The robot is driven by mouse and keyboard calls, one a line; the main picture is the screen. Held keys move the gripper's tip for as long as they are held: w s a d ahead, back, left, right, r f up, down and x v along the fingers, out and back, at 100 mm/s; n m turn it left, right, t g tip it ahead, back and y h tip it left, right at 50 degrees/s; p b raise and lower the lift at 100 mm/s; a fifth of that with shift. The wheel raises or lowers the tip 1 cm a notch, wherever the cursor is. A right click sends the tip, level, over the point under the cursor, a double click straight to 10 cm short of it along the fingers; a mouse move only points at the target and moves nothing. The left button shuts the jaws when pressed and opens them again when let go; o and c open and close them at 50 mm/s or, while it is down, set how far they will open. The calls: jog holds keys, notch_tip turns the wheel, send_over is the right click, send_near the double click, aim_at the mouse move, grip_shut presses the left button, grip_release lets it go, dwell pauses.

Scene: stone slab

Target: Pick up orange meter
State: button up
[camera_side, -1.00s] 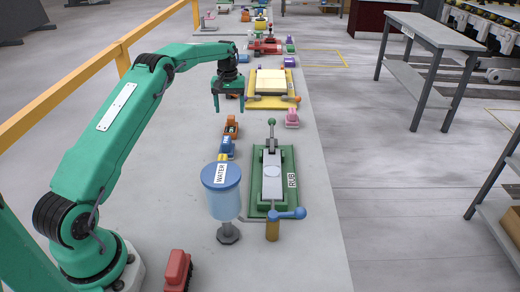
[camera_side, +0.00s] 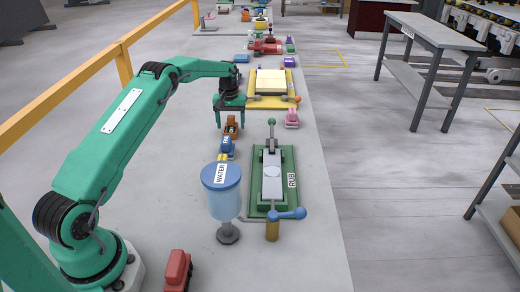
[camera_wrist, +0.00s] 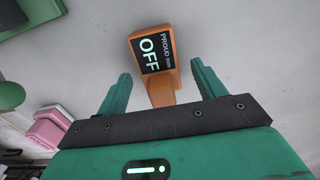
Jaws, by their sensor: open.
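The orange meter (camera_side: 231,127) lies on the slab, just behind a blue block-like device. In the wrist view my gripper (camera_wrist: 160,88) has one green finger on each side of the meter's narrow end. A gap shows on both sides, and the jaws hold nothing.
A blue device (camera_side: 227,147) sits close in front of the meter. A blue WATER container (camera_side: 221,195) stands nearer the camera. A green RUB board (camera_side: 284,160) with a clamp is to the right. A pink device (camera_side: 292,118) and a yellow tray (camera_side: 251,103) are behind right.

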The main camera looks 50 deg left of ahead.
jog(key=shift+f, duration=0.5)
jog(key=shift+c, duration=0.4)
jog(key=c, duration=1.1)
